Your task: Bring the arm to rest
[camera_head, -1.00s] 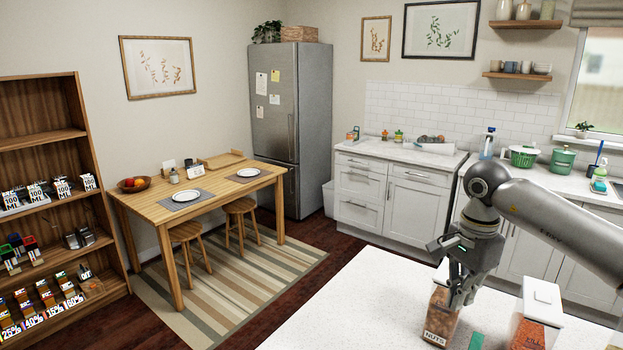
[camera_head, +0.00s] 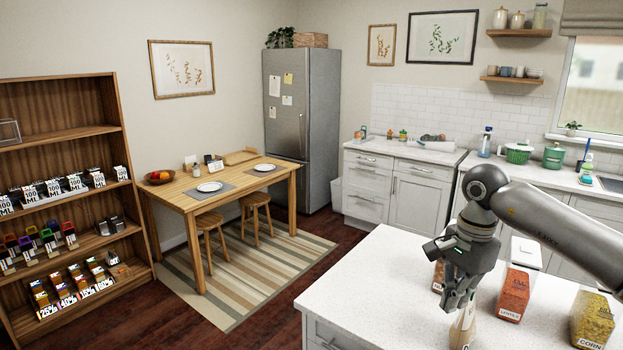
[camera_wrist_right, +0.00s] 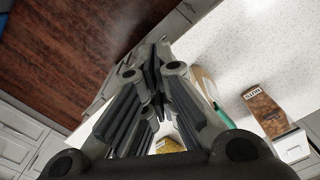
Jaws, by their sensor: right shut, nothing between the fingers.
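My right arm reaches in from the right over the white counter (camera_head: 385,283) in the head view. Its gripper (camera_head: 455,307) points down with its fingers shut and nothing between them. It hangs in front of the nuts container (camera_head: 437,277), which it partly hides. A pale beige item (camera_head: 463,329) shows just below the fingertips; whether they touch it I cannot tell. In the right wrist view the dark fingers (camera_wrist_right: 159,98) meet near the middle, with the nuts container (camera_wrist_right: 265,110) apart on the right. My left gripper is not in view.
A lentils container (camera_head: 515,293) and a corn container (camera_head: 592,320) stand on the counter right of the gripper. A stocked wooden shelf (camera_head: 60,140) and a dining table (camera_head: 190,200) are on the left. The counter's left part is clear.

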